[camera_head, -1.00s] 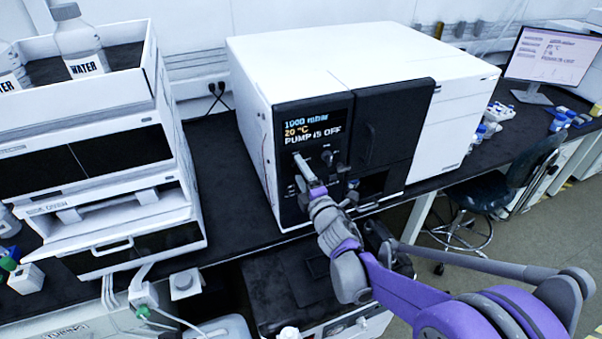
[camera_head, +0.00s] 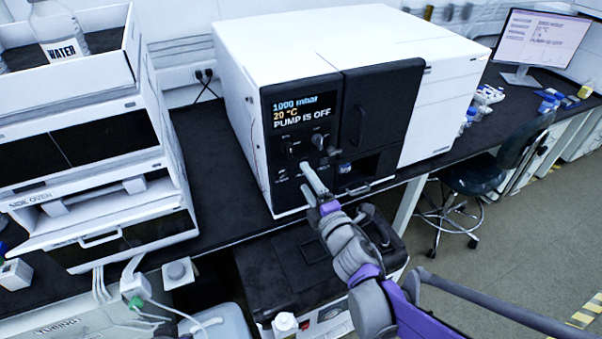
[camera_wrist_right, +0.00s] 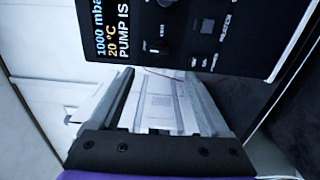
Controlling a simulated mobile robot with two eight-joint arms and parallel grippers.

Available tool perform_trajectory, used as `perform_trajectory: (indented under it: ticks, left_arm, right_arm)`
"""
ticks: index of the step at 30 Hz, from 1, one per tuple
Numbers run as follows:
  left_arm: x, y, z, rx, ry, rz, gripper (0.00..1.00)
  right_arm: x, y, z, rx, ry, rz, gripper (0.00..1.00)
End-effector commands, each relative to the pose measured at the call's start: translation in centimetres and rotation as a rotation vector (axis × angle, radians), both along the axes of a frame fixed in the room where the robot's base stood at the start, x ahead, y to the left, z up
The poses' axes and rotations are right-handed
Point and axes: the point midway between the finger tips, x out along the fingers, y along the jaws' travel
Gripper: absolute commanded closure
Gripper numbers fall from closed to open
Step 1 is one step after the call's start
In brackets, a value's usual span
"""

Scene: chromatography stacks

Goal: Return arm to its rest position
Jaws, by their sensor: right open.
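My right arm (camera_head: 352,250) reaches up from the bottom right in the head view. Its gripper (camera_head: 312,178) is in front of the lower part of the oven's black control panel (camera_head: 292,145), below the knobs. The fingers hold nothing that I can see. In the right wrist view the pale fingers of the gripper (camera_wrist_right: 160,105) point at the panel's lower edge; I cannot tell the exact gap to the panel. The display (camera_head: 303,103) reads 1000 mbar, 20 °C, PUMP IS OFF. My left gripper is not in view.
The white oven (camera_head: 340,50) with a dark door (camera_head: 378,110) stands on the black bench (camera_head: 205,150). Stacked white units (camera_head: 75,140) with a water bottle (camera_head: 60,35) are at left. Below is a black-topped unit (camera_head: 300,265). A chair (camera_head: 490,180) and monitor (camera_head: 540,45) are at right.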

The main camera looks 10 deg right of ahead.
Motion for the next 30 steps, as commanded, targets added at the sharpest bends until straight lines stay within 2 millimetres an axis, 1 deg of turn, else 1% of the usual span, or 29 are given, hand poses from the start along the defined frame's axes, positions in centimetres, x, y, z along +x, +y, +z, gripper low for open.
perform_trajectory:
  ticks: [5,18,20,23,26,27,29,30]
  left_arm:
    - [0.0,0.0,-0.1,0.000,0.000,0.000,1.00]
    - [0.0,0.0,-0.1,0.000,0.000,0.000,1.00]
    - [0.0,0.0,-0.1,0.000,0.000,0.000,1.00]
    - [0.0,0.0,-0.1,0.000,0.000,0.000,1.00]
    - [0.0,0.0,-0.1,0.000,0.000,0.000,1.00]
    - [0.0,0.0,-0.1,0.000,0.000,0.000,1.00]
    - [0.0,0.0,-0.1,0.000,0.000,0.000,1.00]
    - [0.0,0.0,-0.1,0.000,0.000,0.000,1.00]
  right_arm:
    - [-0.7,-0.1,0.0,0.000,0.000,0.000,0.20]
    - [-0.7,-0.2,0.0,0.002,0.001,-0.002,0.20]
    - [-0.8,-0.5,0.0,0.022,0.013,-0.018,0.20]
    - [-1.6,-2.2,-0.2,0.138,0.077,-0.103,0.20]
    - [-3.9,-5.1,-1.5,0.365,0.210,-0.266,0.20]
    - [-5.3,-6.2,-2.6,0.478,0.279,-0.345,0.20]
    - [-7.9,-7.4,-4.5,0.651,0.390,-0.466,0.20]
    - [-9.9,-7.7,-5.9,0.764,0.467,-0.544,0.20]
